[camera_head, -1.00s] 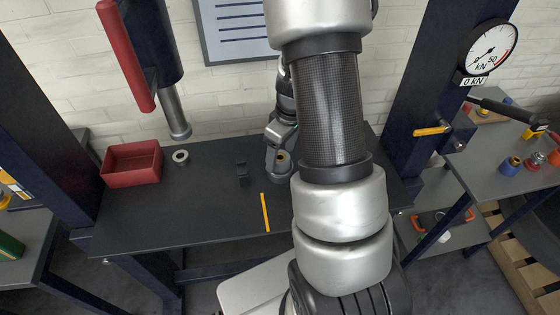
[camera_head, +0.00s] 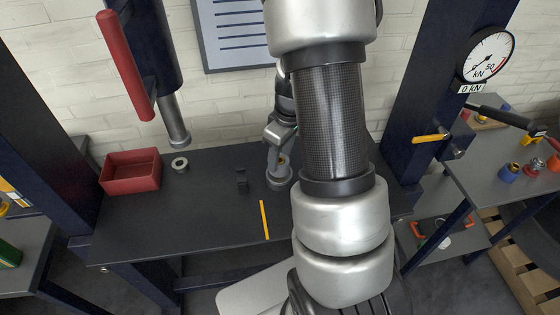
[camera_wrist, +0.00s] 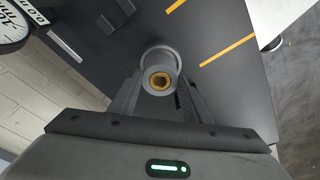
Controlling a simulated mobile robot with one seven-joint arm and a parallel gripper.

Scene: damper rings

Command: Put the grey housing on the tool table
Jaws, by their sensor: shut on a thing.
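The grey housing (camera_head: 279,182) is a round grey cup-like part with a wider base, near the back of the dark press table. In the wrist view the housing (camera_wrist: 161,55) shows from above, with a brass-coloured ring (camera_wrist: 159,81) inside it. My gripper (camera_head: 278,160) is shut on the housing. In the wrist view my gripper's fingers (camera_wrist: 158,92) lie on both sides of it. I cannot tell whether its base touches the table. A side table (camera_head: 490,182) on the right carries several coloured parts.
The dark press table (camera_head: 200,225) holds a red bin (camera_head: 131,172), a pale ring (camera_head: 180,164), a small black block (camera_head: 241,181) and a yellow stripe (camera_head: 264,220). A press ram (camera_head: 174,122) hangs above. A blue post with a gauge (camera_head: 486,55) stands between the tables.

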